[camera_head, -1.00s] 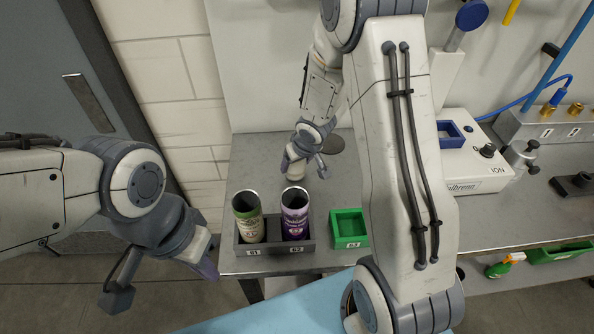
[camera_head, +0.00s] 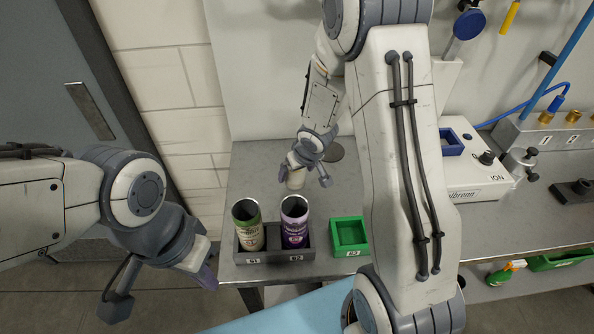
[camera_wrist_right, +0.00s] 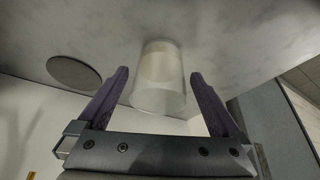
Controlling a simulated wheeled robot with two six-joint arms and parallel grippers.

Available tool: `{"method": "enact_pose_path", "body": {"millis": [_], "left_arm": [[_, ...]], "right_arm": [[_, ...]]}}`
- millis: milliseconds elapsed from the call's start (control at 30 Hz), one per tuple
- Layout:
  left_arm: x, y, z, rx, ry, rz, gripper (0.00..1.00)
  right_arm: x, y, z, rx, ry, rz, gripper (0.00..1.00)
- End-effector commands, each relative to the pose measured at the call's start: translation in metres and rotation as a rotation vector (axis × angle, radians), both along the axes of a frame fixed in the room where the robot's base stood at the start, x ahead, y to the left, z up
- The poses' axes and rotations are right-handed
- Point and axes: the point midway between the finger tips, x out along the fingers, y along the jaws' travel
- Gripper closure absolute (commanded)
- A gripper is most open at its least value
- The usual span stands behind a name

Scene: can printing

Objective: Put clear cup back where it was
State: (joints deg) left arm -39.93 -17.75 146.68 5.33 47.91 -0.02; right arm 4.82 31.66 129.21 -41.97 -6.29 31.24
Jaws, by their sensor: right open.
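The clear cup (camera_head: 296,181) stands on the grey metal bench, behind the two cans. In the right wrist view the cup (camera_wrist_right: 158,80) is translucent and whitish, and it is between the two purple fingers with gaps on both sides. My right gripper (camera_head: 305,177) is open around the cup at bench level; it also shows in the wrist view (camera_wrist_right: 160,75). My left gripper (camera_head: 163,290) is open and empty, off the left edge of the bench.
A grey two-slot holder (camera_head: 274,257) holds a green-labelled can (camera_head: 248,226) and a purple can (camera_head: 295,222). A green bin (camera_head: 350,235) stands to its right. A flat round disc (camera_head: 334,152) lies behind the cup. A white machine (camera_head: 470,165) stands further right.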

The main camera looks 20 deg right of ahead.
Motion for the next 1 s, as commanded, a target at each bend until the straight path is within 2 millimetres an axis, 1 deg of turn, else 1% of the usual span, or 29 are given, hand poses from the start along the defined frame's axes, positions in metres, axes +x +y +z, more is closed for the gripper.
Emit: {"method": "enact_pose_path", "body": {"millis": [33, 200, 300, 433, 567, 667, 767, 833, 867, 900, 967, 1000], "left_arm": [[0.0, 0.0, 0.014, 0.0, 0.0, 0.0, 1.0], [0.0, 0.0, 0.04, 0.0, 0.0, 0.002, 1.0], [0.0, 0.0, 0.052, 0.0, 0.0, 0.002, 1.0], [0.0, 0.0, 0.063, 0.0, 0.0, 0.003, 1.0], [0.0, 0.0, 0.068, 0.0, 0.0, 0.003, 1.0], [0.0, 0.0, 0.069, 0.0, 0.0, 0.004, 1.0], [0.0, 0.0, 0.069, 0.0, 0.0, 0.004, 1.0], [0.0, 0.0, 0.068, 0.0, 0.0, 0.004, 1.0], [0.0, 0.0, 0.068, 0.0, 0.0, 0.003, 1.0], [0.0, 0.0, 0.068, 0.0, 0.0, 0.003, 1.0], [0.0, 0.0, 0.068, 0.0, 0.0, 0.003, 1.0], [0.0, 0.0, 0.068, 0.0, 0.0, 0.003, 1.0]], "right_arm": [[-0.004, -0.001, 0.018, -0.001, -0.003, 0.0, 0.0], [-0.02, -0.003, 0.055, 0.0, -0.003, -0.001, 0.0], [-0.028, -0.003, 0.072, 0.0, -0.002, -0.001, 0.0], [-0.036, -0.004, 0.088, -0.001, -0.002, 0.0, 0.0], [-0.041, -0.004, 0.095, -0.001, -0.001, 0.0, 0.0], [-0.044, 0.003, 0.105, -0.022, 0.0, 0.014, 0.0], [-0.056, 0.026, 0.128, -0.079, 0.013, 0.056, 0.0], [-0.075, 0.05, 0.149, -0.124, 0.037, 0.102, 0.0], [-0.087, 0.062, 0.158, -0.136, 0.053, 0.124, 0.0], [-0.106, 0.078, 0.169, -0.147, 0.082, 0.159, 0.0], [-0.138, 0.1, 0.183, -0.149, 0.132, 0.221, 0.0], [-0.161, 0.113, 0.19, -0.143, 0.168, 0.265, 0.0]]}}
